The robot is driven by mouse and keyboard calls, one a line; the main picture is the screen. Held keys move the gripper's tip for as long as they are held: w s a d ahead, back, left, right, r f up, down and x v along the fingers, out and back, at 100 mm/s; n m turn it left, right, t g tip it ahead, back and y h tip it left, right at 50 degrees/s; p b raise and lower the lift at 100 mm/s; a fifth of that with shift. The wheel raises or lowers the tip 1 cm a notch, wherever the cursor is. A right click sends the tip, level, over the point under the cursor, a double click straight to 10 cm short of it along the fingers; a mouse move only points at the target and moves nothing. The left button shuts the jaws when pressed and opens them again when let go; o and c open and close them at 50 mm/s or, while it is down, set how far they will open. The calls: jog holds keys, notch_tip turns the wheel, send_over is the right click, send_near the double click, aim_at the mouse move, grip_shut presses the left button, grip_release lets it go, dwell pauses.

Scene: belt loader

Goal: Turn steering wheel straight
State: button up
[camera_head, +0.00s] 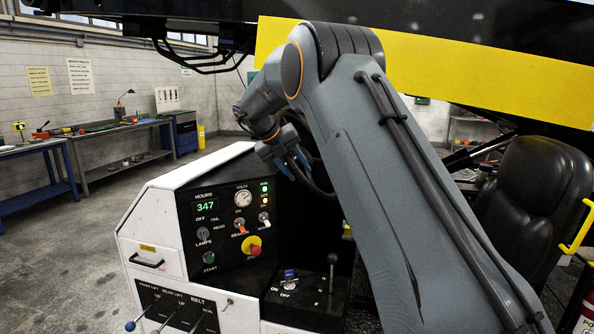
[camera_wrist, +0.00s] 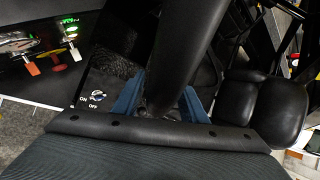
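The steering wheel is mostly hidden behind my arm in the head view; a short dark curved piece of its rim (camera_head: 312,183) shows by my fingers. In the wrist view a thick black bar, likely the wheel's rim (camera_wrist: 188,60), runs from the top edge down between my two blue fingers. My gripper (camera_wrist: 165,98) has one finger on each side of this bar; whether both touch it I cannot tell. My gripper (camera_head: 290,163) is above the right part of the console in the head view. The wheel's angle cannot be read.
The white console (camera_head: 160,225) carries a dark panel with a red knob (camera_head: 253,248), switches and levers. A black upright lever (camera_head: 332,268) stands just below my gripper. A black seat (camera_head: 535,205) is at the right.

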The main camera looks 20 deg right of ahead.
aim_at(288, 158)
jog(key=shift+b+v, duration=1.75)
jog(key=shift+v, duration=2.15)
